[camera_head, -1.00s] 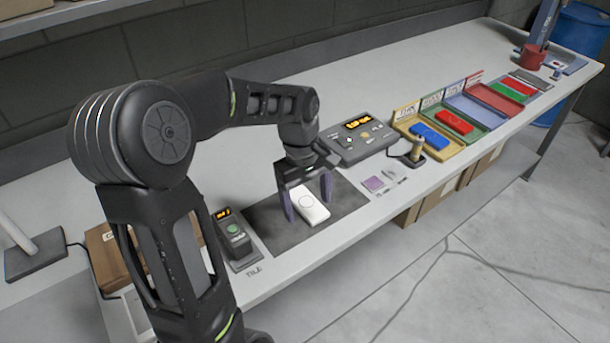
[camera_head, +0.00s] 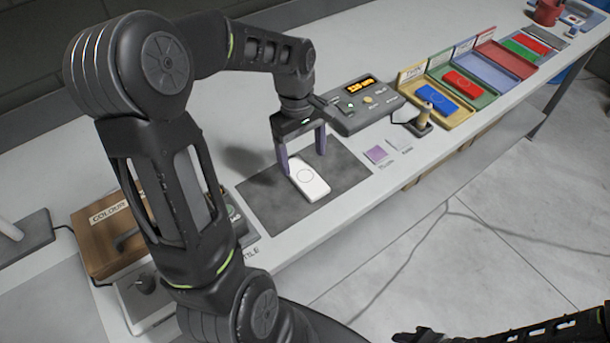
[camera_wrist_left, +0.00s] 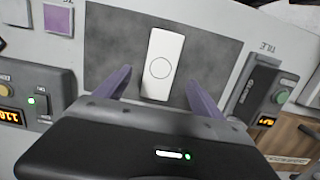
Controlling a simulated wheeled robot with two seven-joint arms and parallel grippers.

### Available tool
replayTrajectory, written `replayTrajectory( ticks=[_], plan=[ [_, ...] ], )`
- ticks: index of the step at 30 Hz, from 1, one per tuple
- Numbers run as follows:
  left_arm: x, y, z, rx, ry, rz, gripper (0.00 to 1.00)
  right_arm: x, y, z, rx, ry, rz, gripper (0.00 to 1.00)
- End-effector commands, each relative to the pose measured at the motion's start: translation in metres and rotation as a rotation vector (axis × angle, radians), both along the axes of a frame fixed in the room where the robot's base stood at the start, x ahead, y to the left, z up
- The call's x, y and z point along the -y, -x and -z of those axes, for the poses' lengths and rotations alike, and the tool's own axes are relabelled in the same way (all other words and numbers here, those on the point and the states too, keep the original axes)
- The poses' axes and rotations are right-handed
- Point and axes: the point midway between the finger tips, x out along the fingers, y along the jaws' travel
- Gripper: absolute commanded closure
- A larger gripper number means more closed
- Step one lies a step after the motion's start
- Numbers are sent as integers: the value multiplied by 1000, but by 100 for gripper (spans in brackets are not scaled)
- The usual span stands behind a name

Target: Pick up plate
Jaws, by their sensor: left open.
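The plate is a flat white rectangle (camera_head: 309,178) with a round ring mark, lying on a dark grey mat (camera_head: 345,166) on the bench. My left gripper (camera_head: 304,164) is open and empty above the far end of the plate. In the left wrist view the plate (camera_wrist_left: 161,50) lies between the lines of the two purple fingers (camera_wrist_left: 159,82). A dark arm part of mine shows at the bottom right, but no right gripper is clear.
A grey control box (camera_head: 357,107) with an orange display stands behind the mat. Coloured trays (camera_head: 490,85) line the bench to the right. A small stand (camera_head: 421,126) and purple sample (camera_head: 376,154) are near the mat. A brown box (camera_head: 108,235) stands at left.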

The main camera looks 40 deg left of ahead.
Motion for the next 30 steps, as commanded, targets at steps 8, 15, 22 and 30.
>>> replayTrajectory(
  ticks=[8, 15, 22, 30],
  plan=[
    [0, 0, 1, 1, 0, -1, 22, 0, 0, 0, 0, 0, 0, 52],
    [4, 2, 23, -4, 2, -1, 22, 0, 1, -10, -3, 3, 1, 52],
    [7, 3, 51, 0, 1, -1, 22, 1, 2, -13, -6, 4, 1, 52],
    [7, 3, 52, 2, 1, -1, 22, 1, 2, -12, -6, 4, 1, 52]
  ],
)
